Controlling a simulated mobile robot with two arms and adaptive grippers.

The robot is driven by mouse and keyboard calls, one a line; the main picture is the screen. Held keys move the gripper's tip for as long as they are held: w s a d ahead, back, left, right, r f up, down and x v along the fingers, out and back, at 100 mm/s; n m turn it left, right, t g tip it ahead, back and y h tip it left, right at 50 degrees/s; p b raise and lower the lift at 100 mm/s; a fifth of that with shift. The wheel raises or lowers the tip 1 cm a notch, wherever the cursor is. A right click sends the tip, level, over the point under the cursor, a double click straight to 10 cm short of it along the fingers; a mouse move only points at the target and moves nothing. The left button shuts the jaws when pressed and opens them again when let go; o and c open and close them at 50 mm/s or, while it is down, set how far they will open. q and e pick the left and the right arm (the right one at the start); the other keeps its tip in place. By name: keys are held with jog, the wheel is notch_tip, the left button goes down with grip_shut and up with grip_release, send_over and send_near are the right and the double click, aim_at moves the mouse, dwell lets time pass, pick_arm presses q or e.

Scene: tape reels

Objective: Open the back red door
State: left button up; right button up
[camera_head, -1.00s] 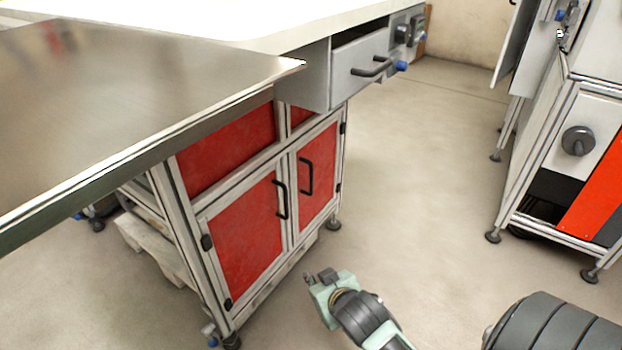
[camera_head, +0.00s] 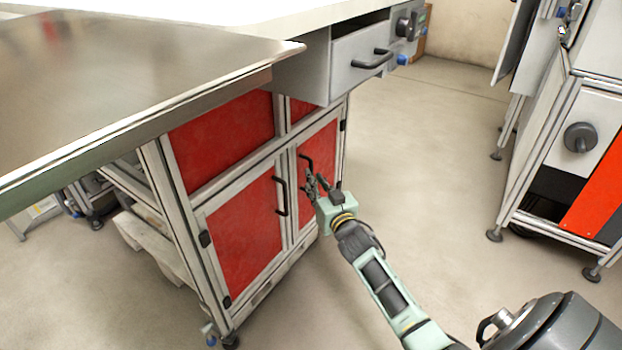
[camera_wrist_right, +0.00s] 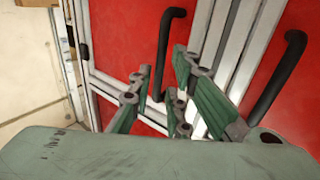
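The back red door (camera_head: 324,146) is the right, farther one of two red doors in the cabinet's lower front, and it looks shut. Its black handle (camera_head: 309,160) is partly hidden by my right gripper (camera_head: 314,183). In the right wrist view, turned over, this door (camera_wrist_right: 118,38) is on the left. Its handle (camera_wrist_right: 169,35) runs between the open fingers of the gripper (camera_wrist_right: 162,66); whether they touch it I cannot tell. My left gripper is not in view.
The front red door (camera_head: 240,235), with its own black handle (camera_head: 280,196), is beside it; that handle also shows in the wrist view (camera_wrist_right: 279,80). A drawer (camera_head: 360,66) and worktop overhang the doors. Open floor lies right, before another machine (camera_head: 570,150).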

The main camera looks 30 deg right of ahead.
jog(key=shift+w+d+b, duration=0.2)
jog(key=shift+w+b, duration=0.1)
jog(key=shift+w, duration=0.7)
jog(key=shift+w+d+b, duration=0.2)
jog(key=shift+w+b, duration=0.1)
jog(key=shift+w, duration=0.65)
jog(key=shift+c, duration=0.5)
grip_shut()
